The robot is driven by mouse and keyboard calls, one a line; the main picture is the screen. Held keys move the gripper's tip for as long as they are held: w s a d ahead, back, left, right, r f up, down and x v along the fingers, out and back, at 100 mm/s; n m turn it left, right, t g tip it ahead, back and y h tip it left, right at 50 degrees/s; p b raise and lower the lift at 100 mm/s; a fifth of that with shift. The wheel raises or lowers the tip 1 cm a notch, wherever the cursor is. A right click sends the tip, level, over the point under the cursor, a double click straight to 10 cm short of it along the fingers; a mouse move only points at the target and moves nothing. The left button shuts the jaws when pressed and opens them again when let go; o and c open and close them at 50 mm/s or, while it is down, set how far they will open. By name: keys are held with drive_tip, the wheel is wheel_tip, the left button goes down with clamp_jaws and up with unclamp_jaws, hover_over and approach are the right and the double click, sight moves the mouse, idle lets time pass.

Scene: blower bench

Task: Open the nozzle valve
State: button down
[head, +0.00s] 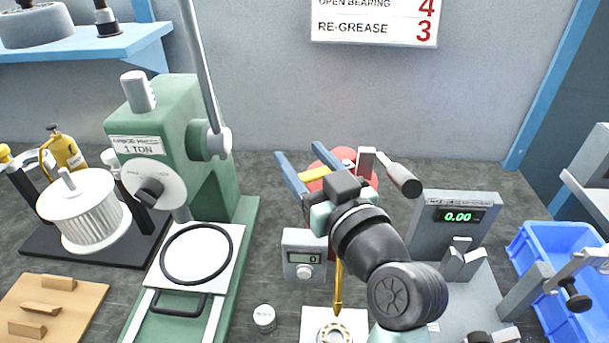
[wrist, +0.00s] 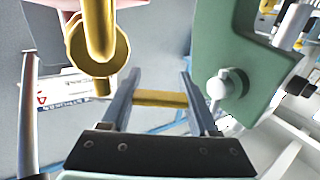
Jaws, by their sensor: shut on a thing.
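My gripper (head: 299,152) reaches away over the middle of the bench, its two blue-grey fingers beside a red round body (head: 343,160). In the wrist view my gripper (wrist: 160,84) has a yellow bar (wrist: 160,99) crosswise between its fingers and is shut on it. I take the bar to be the valve's handle, but the valve body is not clear. A brass nozzle tube (head: 338,288) points down over a bearing (head: 333,334). A curved brass pipe with a ring (wrist: 98,48) fills the upper left of the wrist view.
A green arbor press (head: 172,125) stands to the left. A lever with a dark grip (head: 403,180) sticks out just right of my gripper. A grey unit reading 0.00 (head: 458,215) and a blue bin (head: 556,238) are at the right. A small dial box (head: 304,256) stands in front.

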drive_tip(key=shift+s+f+n+g+y+b, duration=0.1)
drive_tip(key=shift+s+n+g+y+b, duration=0.2)
drive_tip(key=shift+n+y+b, duration=0.3)
drive_tip(key=shift+s+n+g+y+b, duration=0.15)
drive_tip(key=shift+n+g+y+b, duration=0.2)
drive_tip(key=shift+y, duration=0.45)
drive_tip(key=shift+c, duration=0.7)
unclamp_jaws()
drive_tip(key=shift+s, duration=0.15)
drive_tip(key=v, duration=1.2)
drive_tip(key=shift+s+d, duration=0.3)
